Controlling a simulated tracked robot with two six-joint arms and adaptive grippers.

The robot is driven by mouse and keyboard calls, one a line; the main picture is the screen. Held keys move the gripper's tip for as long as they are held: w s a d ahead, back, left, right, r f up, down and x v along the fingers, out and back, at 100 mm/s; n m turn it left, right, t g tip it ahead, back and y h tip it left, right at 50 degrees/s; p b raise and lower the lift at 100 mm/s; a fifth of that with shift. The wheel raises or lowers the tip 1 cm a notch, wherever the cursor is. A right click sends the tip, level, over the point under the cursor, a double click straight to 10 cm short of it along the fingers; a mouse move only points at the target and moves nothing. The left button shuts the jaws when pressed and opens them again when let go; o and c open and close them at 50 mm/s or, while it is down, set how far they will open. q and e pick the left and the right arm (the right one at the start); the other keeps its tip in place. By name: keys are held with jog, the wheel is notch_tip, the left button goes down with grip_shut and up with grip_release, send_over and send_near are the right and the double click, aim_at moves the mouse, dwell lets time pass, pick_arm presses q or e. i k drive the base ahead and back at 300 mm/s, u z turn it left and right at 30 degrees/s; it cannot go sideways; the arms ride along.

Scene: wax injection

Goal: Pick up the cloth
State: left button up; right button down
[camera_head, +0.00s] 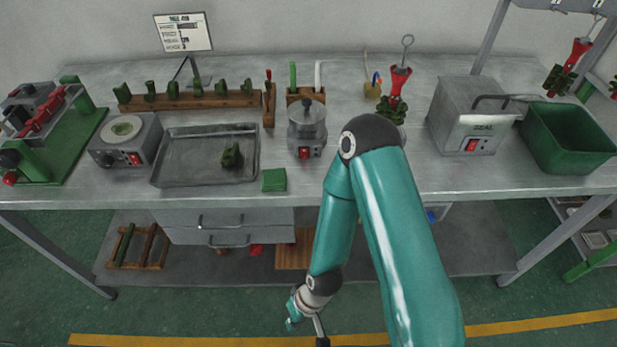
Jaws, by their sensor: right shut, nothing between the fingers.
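The cloth (274,180) looks like a small folded green square. It lies flat near the front edge of the metal workbench (230,198), just right of a metal tray. My right gripper (304,324) hangs low in front of the bench at the bottom of the view, well below and apart from the cloth. It is shut and empty, and its fingers are small and partly cut off by the frame edge. My left gripper is not in view.
The metal tray (166,174) holds a dark green piece. A metal pot (307,120) stands behind the cloth to the right. A grey box machine (466,112) and a green bin (570,165) stand at the right. The bench front edge lies between gripper and cloth.

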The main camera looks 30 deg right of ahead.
aim_at(275, 179)
jog(key=z, duration=0.3)
jog(key=k, duration=1.05)
jog(key=z, duration=0.35)
jog(key=i, duration=1)
jog(key=u, duration=0.1)
